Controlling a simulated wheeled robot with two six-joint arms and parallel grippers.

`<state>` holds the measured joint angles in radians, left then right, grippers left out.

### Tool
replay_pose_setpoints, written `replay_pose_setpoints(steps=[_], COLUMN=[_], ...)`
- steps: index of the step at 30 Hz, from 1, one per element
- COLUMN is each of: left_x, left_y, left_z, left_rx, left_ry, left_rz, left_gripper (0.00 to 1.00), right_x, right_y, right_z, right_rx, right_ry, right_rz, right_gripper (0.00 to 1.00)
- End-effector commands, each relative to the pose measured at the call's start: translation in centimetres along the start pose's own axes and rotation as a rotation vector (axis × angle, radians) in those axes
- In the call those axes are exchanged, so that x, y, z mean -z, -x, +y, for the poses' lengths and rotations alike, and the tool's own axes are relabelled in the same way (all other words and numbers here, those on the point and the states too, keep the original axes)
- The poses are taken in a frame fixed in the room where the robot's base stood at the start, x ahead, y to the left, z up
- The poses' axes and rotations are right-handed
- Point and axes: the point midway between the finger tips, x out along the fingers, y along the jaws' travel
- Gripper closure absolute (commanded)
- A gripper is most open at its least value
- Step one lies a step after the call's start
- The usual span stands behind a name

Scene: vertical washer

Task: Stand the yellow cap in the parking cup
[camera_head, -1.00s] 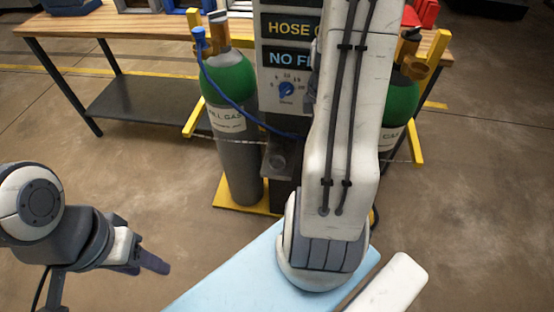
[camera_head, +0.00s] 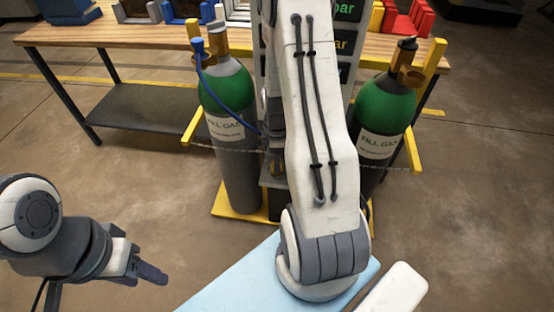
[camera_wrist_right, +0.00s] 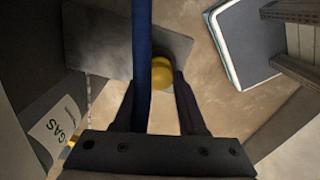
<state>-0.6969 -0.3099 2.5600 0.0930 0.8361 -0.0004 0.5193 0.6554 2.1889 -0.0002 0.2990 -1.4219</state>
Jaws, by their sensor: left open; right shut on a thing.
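The yellow cap (camera_wrist_right: 162,73) is between the fingers of my right gripper (camera_wrist_right: 160,95) in the right wrist view, with the gripper shut on it. The blue hose runs in front of part of the cap there. In the head view my right arm hides the right gripper and cap. I cannot make out the parking cup for certain; my right arm covers much of the stand's middle. My left gripper (camera_head: 137,268) is open and empty at the lower left, above the floor.
A green-topped gas cylinder (camera_head: 228,88) with a blue hose (camera_head: 215,93) stands left of my right arm. Another cylinder (camera_head: 388,98) stands to the right. Both are on a yellow-based stand (camera_head: 232,206). A workbench (camera_head: 130,36) is behind. Floor is clear at left.

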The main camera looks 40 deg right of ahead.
Motion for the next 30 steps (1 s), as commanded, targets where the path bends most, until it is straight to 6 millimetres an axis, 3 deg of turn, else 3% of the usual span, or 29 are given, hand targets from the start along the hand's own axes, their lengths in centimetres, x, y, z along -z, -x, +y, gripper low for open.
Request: replay_pose_setpoints(steps=[8,9,11,23,30], left_x=[0.0,0.0,0.0,0.0,0.0], left_y=[-0.3,-0.2,-0.2,0.1,0.3], left_z=[0.0,0.0,0.0,0.0,0.0], left_rx=[0.0,0.0,0.0,0.0,0.0], left_ry=[0.0,0.0,0.0,0.0,0.0], left_rz=[0.0,0.0,0.0,0.0,0.0], left_gripper=[0.5,0.5,0.5,0.5,0.5], right_x=[0.0,0.0,0.0,0.0,0.0], right_y=[-0.3,-0.3,-0.2,0.4,4.7], right_z=[0.0,0.0,0.0,0.1,0.2], right_rx=[0.0,-0.001,-0.001,-0.003,-0.009], right_ry=[0.0,0.0,0.0,0.0,0.0], right_rz=[0.0,0.0,0.0,0.0,0.001], right_gripper=[1.0,0.52,0.29,0.29,0.29])
